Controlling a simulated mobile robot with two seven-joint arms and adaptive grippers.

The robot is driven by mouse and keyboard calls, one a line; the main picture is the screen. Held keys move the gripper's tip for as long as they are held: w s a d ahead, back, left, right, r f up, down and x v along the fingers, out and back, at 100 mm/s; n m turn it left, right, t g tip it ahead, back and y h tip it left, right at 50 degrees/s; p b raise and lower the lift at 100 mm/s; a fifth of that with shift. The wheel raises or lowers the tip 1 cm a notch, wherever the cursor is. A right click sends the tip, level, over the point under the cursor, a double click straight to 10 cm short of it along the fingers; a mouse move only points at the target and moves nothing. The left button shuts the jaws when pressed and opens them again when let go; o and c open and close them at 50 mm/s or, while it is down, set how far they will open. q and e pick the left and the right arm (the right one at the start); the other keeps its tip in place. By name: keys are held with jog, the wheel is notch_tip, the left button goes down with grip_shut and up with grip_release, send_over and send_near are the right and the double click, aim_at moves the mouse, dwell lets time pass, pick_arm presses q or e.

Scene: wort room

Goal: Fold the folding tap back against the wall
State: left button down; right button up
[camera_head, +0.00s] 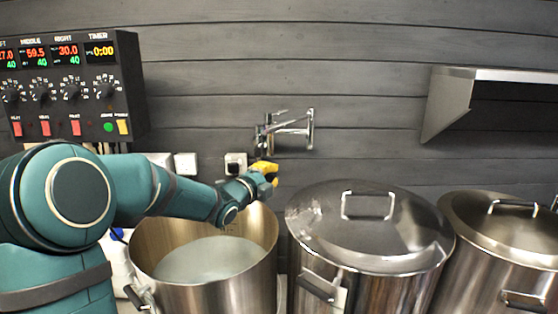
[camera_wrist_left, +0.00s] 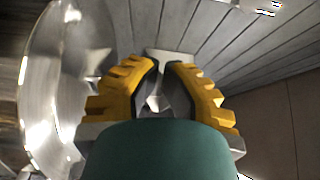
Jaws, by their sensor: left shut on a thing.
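The folding tap (camera_head: 290,130) is a jointed metal pipe on the grey plank wall, above and between the open pot and the first lidded pot. Its visible arm reaches left from its mount, and its left end comes down towards my left gripper (camera_head: 266,172). In the left wrist view my yellow fingers (camera_wrist_left: 166,76) are shut on a pale metal part of the tap (camera_wrist_left: 168,60). The fingers and wrist hide part of the tap's lower end. My right gripper is in neither view.
Below my wrist stands an open steel pot (camera_head: 148,236) with cloudy liquid. Two lidded pots, one in the middle (camera_head: 370,285) and one at right (camera_head: 490,260), stand beside it. A control box (camera_head: 130,85) hangs at left, a steel shelf (camera_head: 450,105) at right.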

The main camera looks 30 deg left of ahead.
pick_arm(q)
jog(key=w+a+p, duration=0.2)
jog(key=w+a, duration=0.1)
jog(key=w, duration=0.5)
jog(key=shift+w+a+p, duration=0.25)
jog(key=shift+w+p, duration=0.05)
jog(key=shift+w, duration=0.1)
jog(key=shift+s+a, duration=0.1)
jog(key=shift+a, duration=0.1)
